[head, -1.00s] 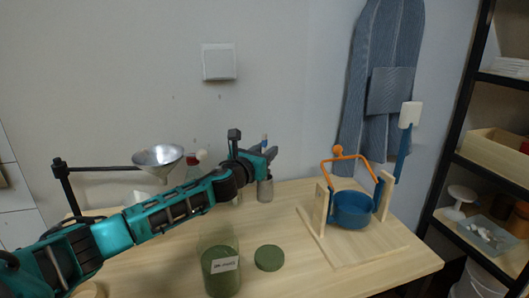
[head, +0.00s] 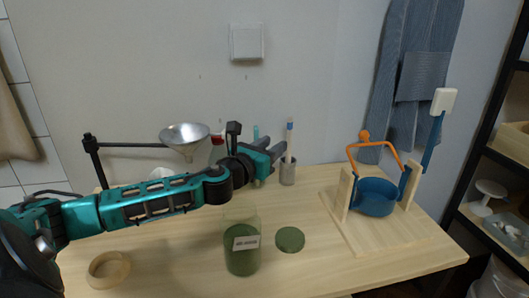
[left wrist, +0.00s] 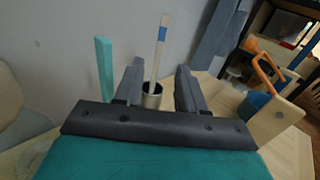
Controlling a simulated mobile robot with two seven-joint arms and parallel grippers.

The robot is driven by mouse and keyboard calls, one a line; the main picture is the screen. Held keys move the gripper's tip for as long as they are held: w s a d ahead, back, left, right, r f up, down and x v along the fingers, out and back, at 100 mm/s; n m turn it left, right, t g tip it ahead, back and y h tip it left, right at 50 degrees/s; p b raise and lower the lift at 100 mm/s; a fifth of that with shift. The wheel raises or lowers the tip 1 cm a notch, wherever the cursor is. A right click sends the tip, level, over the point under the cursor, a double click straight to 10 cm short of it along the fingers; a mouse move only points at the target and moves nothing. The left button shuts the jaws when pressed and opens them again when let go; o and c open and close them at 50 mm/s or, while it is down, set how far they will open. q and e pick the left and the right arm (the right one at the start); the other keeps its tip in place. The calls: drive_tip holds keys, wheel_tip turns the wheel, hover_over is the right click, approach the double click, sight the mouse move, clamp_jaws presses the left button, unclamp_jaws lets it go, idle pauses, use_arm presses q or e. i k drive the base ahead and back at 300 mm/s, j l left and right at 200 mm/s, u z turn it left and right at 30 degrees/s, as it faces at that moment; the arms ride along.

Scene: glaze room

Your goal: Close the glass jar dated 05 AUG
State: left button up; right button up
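A clear glass jar (head: 242,262) with green contents stands open on the table in the head view. Its white label (head: 245,242) is too small to read surely. A round green lid (head: 290,239) lies flat on the table just right of the jar. My left gripper (head: 281,156) is above and behind the jar and lid, beside a grey cup (head: 288,174). In the left wrist view the left gripper (left wrist: 158,88) has its fingers apart with nothing held; the cup (left wrist: 152,97) shows beyond, between them. My right gripper is in neither view.
A metal funnel (head: 185,134) hangs on a stand at the back left. A wooden ring (head: 108,269) lies at the front left. A wooden stand (head: 346,196) with a blue pot (head: 374,199) is at the right.

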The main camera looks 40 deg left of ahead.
sight(240, 223)
drive_tip(key=k+j, duration=0.25)
drive_tip(key=k, duration=0.25)
drive_tip(key=k+j, duration=0.2)
drive_tip(key=k, duration=0.25)
drive_tip(key=k+j, duration=0.25)
drive_tip(key=k, duration=0.25)
drive_tip(key=k+j, duration=0.2)
drive_tip(key=k, duration=0.25)
